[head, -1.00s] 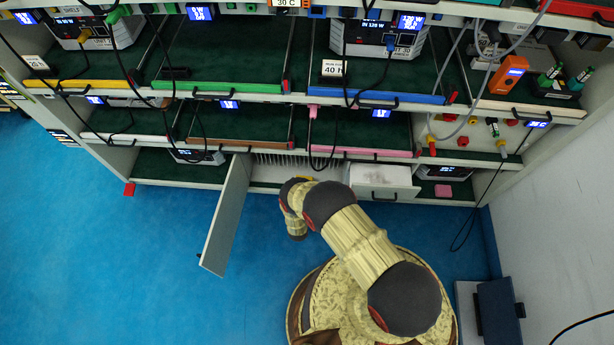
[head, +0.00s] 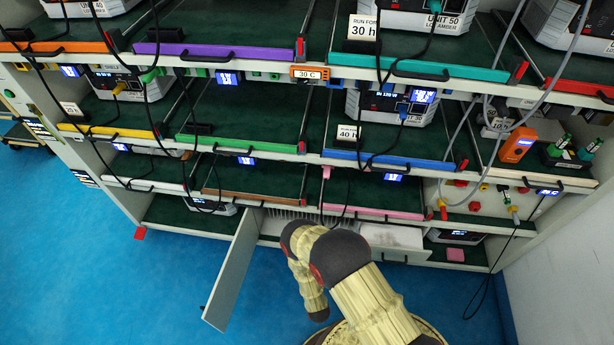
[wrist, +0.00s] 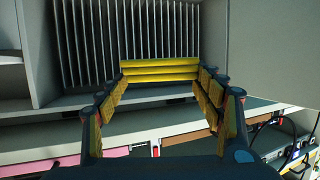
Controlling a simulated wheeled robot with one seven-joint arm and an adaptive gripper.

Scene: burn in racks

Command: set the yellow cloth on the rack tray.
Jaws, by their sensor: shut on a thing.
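In the wrist view my gripper (wrist: 160,82) is shut on the yellow cloth (wrist: 160,71), a folded, layered strip spanning the gap between the fingertips. In the head view the gripper and cloth are hidden behind my arm, in front of the lower rack. The rack has several dark green trays with coloured front edges: pink (head: 374,213), brown (head: 255,195), blue (head: 395,161), green (head: 237,143) and yellow (head: 108,130). The pictures do not show which tray is meant. The pink edge also shows in the wrist view (wrist: 95,160).
An open cabinet door (head: 232,270) juts out left of my arm. A drawer (head: 400,245) stands open to the right of my arm. Upright slats (wrist: 130,35) line a bay beyond the cloth. Black cables (head: 372,120) hang before the trays.

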